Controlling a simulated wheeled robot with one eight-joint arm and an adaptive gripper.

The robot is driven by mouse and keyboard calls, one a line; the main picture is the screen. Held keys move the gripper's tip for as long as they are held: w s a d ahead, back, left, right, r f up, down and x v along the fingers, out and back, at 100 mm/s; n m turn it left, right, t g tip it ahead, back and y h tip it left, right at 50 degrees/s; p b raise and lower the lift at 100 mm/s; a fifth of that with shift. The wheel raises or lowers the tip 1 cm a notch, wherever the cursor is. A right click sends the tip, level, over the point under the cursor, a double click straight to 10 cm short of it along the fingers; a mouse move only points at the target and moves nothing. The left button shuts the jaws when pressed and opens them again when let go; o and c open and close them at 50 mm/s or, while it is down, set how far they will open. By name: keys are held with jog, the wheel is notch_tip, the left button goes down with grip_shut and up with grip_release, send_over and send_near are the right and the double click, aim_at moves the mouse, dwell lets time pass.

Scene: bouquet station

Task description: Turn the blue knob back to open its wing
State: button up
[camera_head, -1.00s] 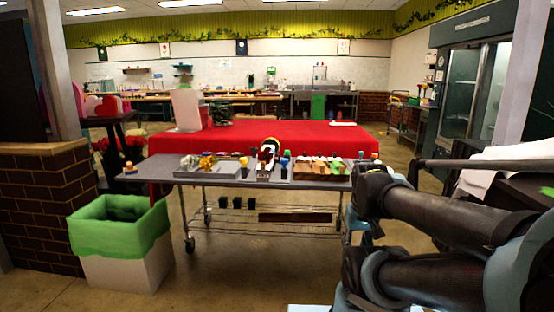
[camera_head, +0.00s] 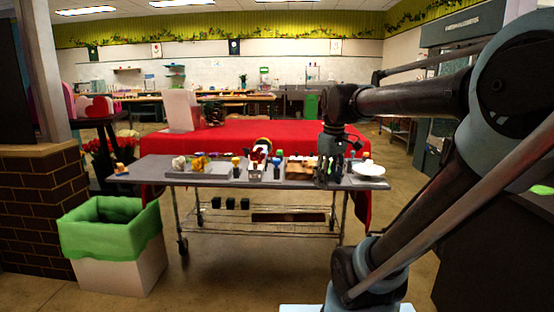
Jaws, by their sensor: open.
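The grey table (camera_head: 212,179) also bears a brown rack (camera_head: 301,168), yellow flowers (camera_head: 199,162) and a white dish (camera_head: 368,170) right of my gripper. A green-lined bin (camera_head: 110,235) stands at front left. A red-covered table (camera_head: 240,138) is behind.

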jog(key=w+a+r+n, duration=0.6)
jog(key=w+a+r, duration=0.1)
jog(key=w+r, duration=0.4)
jog(key=n+g, duration=0.2)
jog(key=n, duration=0.4)
send_near(277, 163)
jog(key=f, duration=0.5)
jog(key=w+f, duration=0.1)
jog(key=f, duration=0.1)
jog(key=shift+a+f, duration=0.1)
jog(key=shift+f, duration=0.25)
jog(key=c, duration=1.1)
